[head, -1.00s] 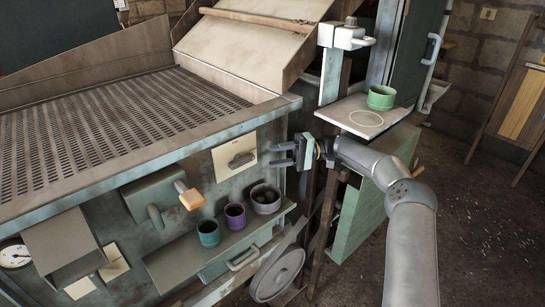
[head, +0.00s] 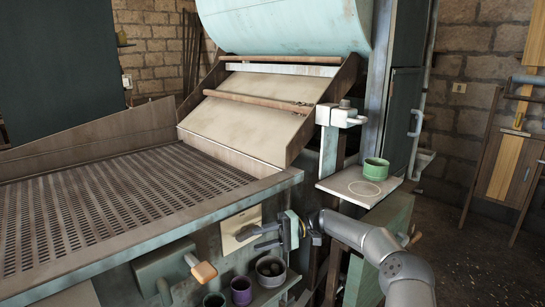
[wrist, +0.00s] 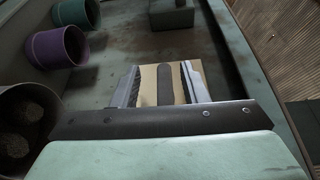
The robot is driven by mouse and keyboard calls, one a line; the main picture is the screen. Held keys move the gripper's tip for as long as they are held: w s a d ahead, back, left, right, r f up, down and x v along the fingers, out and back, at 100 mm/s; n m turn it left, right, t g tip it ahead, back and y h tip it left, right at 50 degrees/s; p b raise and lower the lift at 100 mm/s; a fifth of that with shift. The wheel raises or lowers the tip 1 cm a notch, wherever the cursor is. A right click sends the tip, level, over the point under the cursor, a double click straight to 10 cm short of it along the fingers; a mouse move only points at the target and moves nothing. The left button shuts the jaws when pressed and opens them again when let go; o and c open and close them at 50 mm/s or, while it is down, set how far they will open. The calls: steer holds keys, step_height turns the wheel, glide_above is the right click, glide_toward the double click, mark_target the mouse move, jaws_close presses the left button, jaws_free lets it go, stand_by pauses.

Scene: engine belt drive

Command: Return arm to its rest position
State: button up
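My gripper (head: 247,240) is at the front of the machine, pointing left, with its fingers overlapping the pale plate (head: 240,220) in the head view. In the wrist view my gripper (wrist: 160,84) shows two ribbed fingers with a gap between them. The tan plate and its dark grey upright handle (wrist: 164,84) show within that gap. The fingers look apart from the handle, though the exact depth is hard to tell. Nothing is held. My grey arm extends from the lower right.
A purple cup (head: 241,290), a teal cup (head: 213,301) and a dark pot (head: 270,270) stand on a shelf below the gripper. An orange-tipped lever (head: 204,272) sticks out at left. A green cup (head: 376,171) stands on a side shelf (head: 345,190). Open floor lies at right.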

steer(key=s+a+t+h, duration=0.1)
steer(key=s+a+h, duration=0.1)
steer(key=s+h, duration=0.85)
steer(key=s+d+m+t+h, duration=0.1)
steer(key=s+d+t, duration=0.1)
steer(key=s+d, duration=0.4)
steer(key=s+d+f+m+t+h, duration=0.1)
steer(key=s+d, duration=0.5)
steer(key=s, duration=0.6)
steer(key=s+d+m+t+h+p, duration=0.1)
steer(key=s+d+t+h, duration=0.2)
steer(key=s+d, duration=0.3)
steer(key=s, duration=0.4)
steer(key=shift+d+f+m, duration=0.3)
steer(key=shift+d+f, duration=0.05)
steer(key=shift+d, duration=0.05)
